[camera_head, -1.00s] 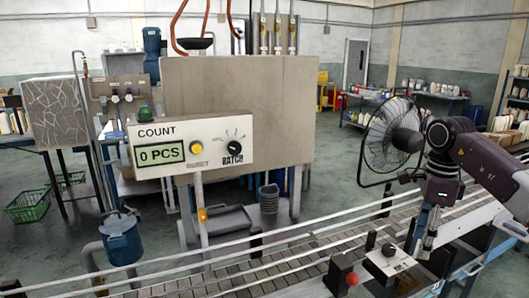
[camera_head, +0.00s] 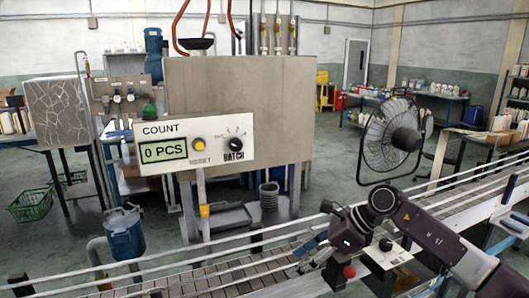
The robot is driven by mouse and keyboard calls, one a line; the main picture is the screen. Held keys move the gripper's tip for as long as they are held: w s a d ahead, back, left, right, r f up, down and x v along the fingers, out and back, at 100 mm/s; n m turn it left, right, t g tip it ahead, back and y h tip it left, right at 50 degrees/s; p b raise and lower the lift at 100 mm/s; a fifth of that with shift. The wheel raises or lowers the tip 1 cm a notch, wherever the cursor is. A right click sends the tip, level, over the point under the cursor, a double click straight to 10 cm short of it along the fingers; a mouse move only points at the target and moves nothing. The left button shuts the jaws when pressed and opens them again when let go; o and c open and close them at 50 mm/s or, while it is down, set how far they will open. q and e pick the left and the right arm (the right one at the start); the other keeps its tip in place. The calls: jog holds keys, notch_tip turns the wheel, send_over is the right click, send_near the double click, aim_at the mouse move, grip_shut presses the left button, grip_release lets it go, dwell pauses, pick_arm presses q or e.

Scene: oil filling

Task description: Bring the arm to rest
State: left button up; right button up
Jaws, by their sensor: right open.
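My right arm comes in from the lower right, dark purple and grey, and reaches left over the conveyor. My right gripper (camera_head: 306,254) is open and looks empty. It is over the slatted conveyor belt (camera_head: 228,279), left of a small control box (camera_head: 388,252) with a black knob and a red button (camera_head: 349,271). My wrist and forearm hide part of the conveyor and the box. I cannot tell how far the fingertips are above the belt. My left gripper is not in view.
A count panel (camera_head: 163,130) reading 0 PCS stands behind the conveyor, before a large grey tank (camera_head: 285,110). Metal guide rails (camera_head: 250,254) run along the belt. A black fan (camera_head: 390,138) stands behind my arm. A blue canister (camera_head: 124,235) is at left.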

jog(key=s+a+r+m+t+y, duration=0.25)
jog(key=a+r+m+y, duration=0.25)
jog(key=a, duration=0.3)
jog(key=s+a+r+m+t+y, duration=0.1)
jog(key=a+r+m+t+y, duration=0.35)
jog(key=a, duration=0.25)
jog(key=w+d+f+m+t+h, duration=0.1)
jog(key=d+f+m+t+h, duration=0.1)
jog(key=d+m+t+h, duration=0.65)
jog(key=w+d+f+m+t+h, duration=0.1)
jog(key=d+f+m+h, duration=0.3)
jog(key=m, duration=1)
jog(key=s+d+f+m+g+h, duration=0.45)
jog(key=s+d+f+m, duration=0.25)
jog(key=d+f+m, duration=0.4)
jog(key=s+d+f+m+g, duration=0.25)
jog(key=s+f+g, duration=0.4)
jog(key=s, duration=0.75)
jog(key=s+d+f+m+g, duration=0.1)
jog(key=s+f+m+g, duration=0.25)
jog(key=s+f, duration=0.85)
jog(key=s+f+g, duration=0.2)
jog(key=s+f, duration=0.1)
jog(key=f, duration=2)
jog(key=s+d+f+n+g, duration=0.1)
jog(key=s+d+f, duration=0.1)
jog(key=s+f, duration=1.4)
jog(key=shift+s+d+f+h, duration=0.3)
jog(key=shift+s+f+h, duration=0.15)
jog(key=shift+s, duration=0.4)
